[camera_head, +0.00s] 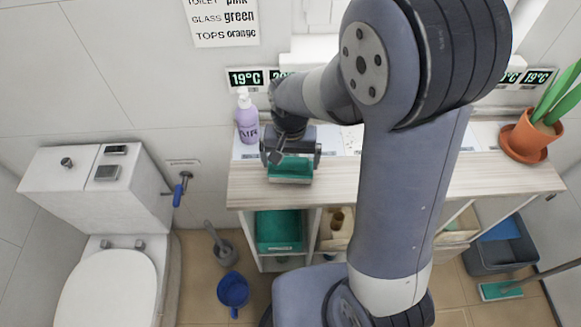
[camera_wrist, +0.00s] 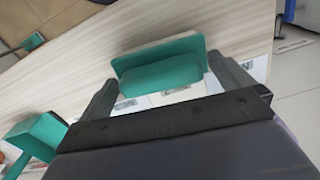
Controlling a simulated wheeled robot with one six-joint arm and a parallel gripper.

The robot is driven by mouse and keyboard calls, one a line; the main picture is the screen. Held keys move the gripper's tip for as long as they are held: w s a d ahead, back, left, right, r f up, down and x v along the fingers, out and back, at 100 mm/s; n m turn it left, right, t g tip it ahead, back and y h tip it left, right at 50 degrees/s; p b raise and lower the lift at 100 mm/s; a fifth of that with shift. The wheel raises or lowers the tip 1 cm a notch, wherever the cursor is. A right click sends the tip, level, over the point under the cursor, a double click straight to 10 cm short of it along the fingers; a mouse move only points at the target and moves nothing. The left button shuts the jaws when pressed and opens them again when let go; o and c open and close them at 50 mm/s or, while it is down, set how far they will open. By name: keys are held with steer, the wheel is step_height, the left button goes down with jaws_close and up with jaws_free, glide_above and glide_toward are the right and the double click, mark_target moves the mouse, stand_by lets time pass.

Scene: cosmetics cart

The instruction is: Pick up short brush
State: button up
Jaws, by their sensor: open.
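A green block-like piece (camera_head: 290,169), which looks like the short brush, lies at the front edge of the wooden counter (camera_head: 400,180). A pale strip shows along its lower edge in the head view. My gripper (camera_head: 292,154) is at the piece, with its fingers apart. In the wrist view the green piece (camera_wrist: 162,63) lies between the two open fingers, with a gap visible on at least the left side. Whether either finger touches it I cannot tell. The view does not show it gripped.
A purple pump bottle (camera_head: 246,119) stands left of my gripper, and a potted plant (camera_head: 530,134) at the counter's right end. Teal containers (camera_head: 279,230) sit on the shelf below. A toilet (camera_head: 107,285) is at left. My arm hides the counter's middle.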

mark_target(290, 159)
steer(key=shift+c, duration=0.2)
steer(key=c, duration=0.9)
steer(key=shift+r, duration=0.15)
step_height(290, 159, up, 10)
steer(key=shift+f+b, duration=0.1)
steer(key=shift+b, duration=0.2)
